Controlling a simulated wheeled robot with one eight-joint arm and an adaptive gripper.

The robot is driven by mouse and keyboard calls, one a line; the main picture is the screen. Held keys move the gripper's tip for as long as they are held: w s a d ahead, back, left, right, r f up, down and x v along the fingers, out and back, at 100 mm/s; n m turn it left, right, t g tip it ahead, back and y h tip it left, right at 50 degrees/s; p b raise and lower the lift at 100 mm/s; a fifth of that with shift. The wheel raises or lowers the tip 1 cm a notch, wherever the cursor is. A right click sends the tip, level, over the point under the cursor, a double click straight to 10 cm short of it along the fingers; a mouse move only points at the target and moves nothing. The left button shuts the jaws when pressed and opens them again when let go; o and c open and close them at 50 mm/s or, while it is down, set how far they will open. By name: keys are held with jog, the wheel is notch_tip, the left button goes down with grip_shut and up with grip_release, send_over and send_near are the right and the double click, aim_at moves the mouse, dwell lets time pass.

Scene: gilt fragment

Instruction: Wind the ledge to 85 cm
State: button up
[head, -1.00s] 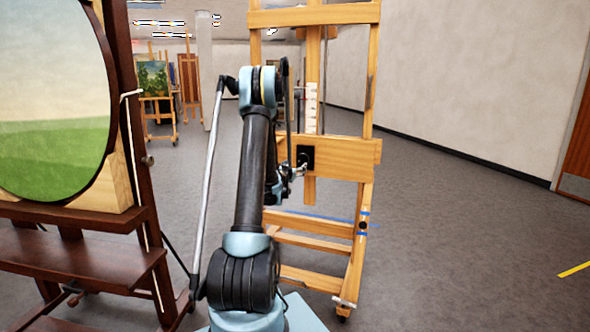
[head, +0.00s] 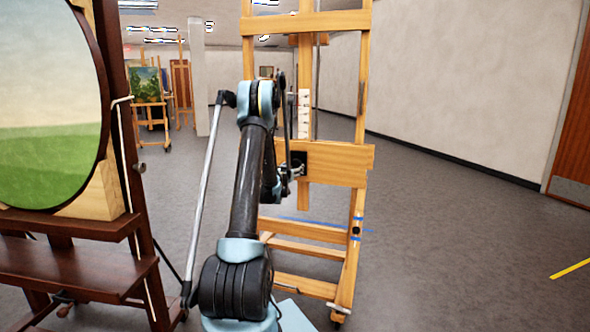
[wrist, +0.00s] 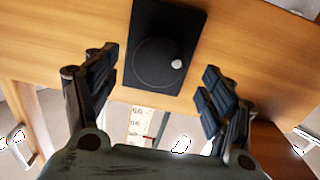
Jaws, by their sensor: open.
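The tall light wooden easel has a wide wooden ledge (head: 345,165) across its middle. A black square plate (head: 299,158) is fixed to the ledge. In the wrist view the plate (wrist: 188,22) carries a round black disc (wrist: 150,62) with a small pale knob (wrist: 177,64) off its centre, to the right. My gripper (wrist: 160,92) is open, its fingers spread left and right of the disc, with the knob between them and not gripped. A white scale strip (head: 303,110) rises above the ledge. It also shows in the wrist view (wrist: 136,121), too small to read surely.
A dark easel (head: 140,190) with a round landscape painting (head: 45,110) stands close on the left. Smaller easels (head: 148,98) stand far back. Grey floor (head: 450,240) is open on the right, up to a pale wall and a brown door (head: 574,150).

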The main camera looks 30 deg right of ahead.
aim_at(296, 166)
jog(key=shift+x, duration=2.8)
jog(key=c, duration=1.1)
